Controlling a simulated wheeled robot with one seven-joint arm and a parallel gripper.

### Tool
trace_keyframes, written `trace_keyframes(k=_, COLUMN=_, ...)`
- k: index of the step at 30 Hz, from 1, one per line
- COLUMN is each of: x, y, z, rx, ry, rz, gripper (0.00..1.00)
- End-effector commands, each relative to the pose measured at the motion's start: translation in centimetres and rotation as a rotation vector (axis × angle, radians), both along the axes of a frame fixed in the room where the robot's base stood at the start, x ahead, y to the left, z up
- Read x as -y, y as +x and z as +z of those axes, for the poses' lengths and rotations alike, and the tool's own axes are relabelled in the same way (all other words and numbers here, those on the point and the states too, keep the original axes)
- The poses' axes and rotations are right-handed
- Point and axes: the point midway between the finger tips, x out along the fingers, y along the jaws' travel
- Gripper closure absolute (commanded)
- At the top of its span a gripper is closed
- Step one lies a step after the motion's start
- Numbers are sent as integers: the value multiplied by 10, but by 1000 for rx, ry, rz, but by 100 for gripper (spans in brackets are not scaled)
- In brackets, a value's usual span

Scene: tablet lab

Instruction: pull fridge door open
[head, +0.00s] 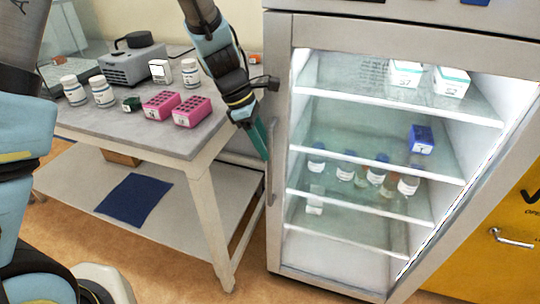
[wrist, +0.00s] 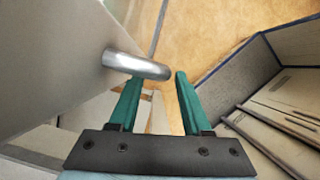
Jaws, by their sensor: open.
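The fridge door (head: 281,110) is a grey frame around a large glass pane and looks shut. Its handle (head: 271,165) is an upright metal bar on the door's left side. In the wrist view the handle (wrist: 137,65) is a shiny rounded bar at the left fingertip, its end reaching into the gap between the fingers. My gripper (head: 262,140) has green fingers, points down and is beside the upper part of the handle. In the wrist view its fingers (wrist: 155,82) are apart, with nothing clasped. Whether the left finger touches the bar, I cannot tell.
A lab table (head: 150,140) stands close on the left, with pink racks (head: 192,112), white bottles (head: 103,91) and a grey device (head: 130,65). Bottles and boxes stand on the fridge shelves. A yellow cabinet (head: 500,255) is at the right. Bare floor shows before the fridge.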

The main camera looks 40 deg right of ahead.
Motion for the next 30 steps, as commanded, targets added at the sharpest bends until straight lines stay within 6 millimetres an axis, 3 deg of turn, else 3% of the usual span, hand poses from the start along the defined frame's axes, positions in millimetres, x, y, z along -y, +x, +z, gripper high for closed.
trace_keyframes(k=3, x=4, y=-6, z=-18, rx=-1, ry=3, rz=-1, gripper=52)
trace_keyframes(k=9, x=10, y=-10, z=-35, rx=1, ry=0, rz=-1, gripper=52)
trace_keyframes(k=19, x=11, y=-11, z=-38, rx=2, ry=-1, rz=-1, gripper=52)
trace_keyframes(k=30, x=11, y=-11, z=-38, rx=2, ry=-1, rz=-1, gripper=92)
